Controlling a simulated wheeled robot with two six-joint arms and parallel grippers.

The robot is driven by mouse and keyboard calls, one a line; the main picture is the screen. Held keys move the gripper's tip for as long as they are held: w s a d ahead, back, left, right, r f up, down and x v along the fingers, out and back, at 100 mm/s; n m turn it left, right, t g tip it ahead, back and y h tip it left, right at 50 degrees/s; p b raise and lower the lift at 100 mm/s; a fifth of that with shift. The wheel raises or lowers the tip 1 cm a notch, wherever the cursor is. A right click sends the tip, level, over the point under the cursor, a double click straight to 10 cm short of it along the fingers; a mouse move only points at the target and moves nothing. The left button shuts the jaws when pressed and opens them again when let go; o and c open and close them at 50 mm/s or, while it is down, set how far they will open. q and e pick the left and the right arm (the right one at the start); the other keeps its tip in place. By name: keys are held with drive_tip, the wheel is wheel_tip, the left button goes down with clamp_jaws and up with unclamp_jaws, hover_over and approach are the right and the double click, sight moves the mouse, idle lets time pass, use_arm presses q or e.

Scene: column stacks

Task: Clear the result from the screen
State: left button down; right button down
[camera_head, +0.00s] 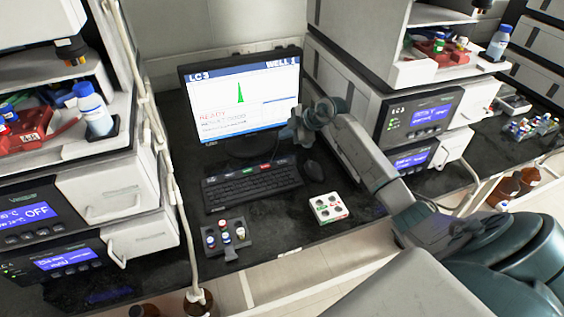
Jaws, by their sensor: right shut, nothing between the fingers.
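The monitor (222,88) stands at the back of the dark bench. Its lit screen reads "LC-3" and "WELL 1", with a green peak and red text like "READY"; the smaller lines are hard to read. A black keyboard (253,188) lies in front, with coloured keys along its far edge, among them a green one (248,168) and a red one (267,164). My right gripper (287,134) is shut and empty. It appears in front of the screen's lower right corner, above and beyond the keyboard's right end; whether it touches anything is unclear. My left gripper is out of view.
A mouse (313,168) lies right of the keyboard. A vial holder (243,250) and a small white block with round wells (342,205) sit in front. Instrument stacks flank the bench, with a bottle (92,108) at left. A hose runs down the left side.

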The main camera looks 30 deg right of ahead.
sight(285, 163)
drive_tip(key=shift+f, duration=0.1)
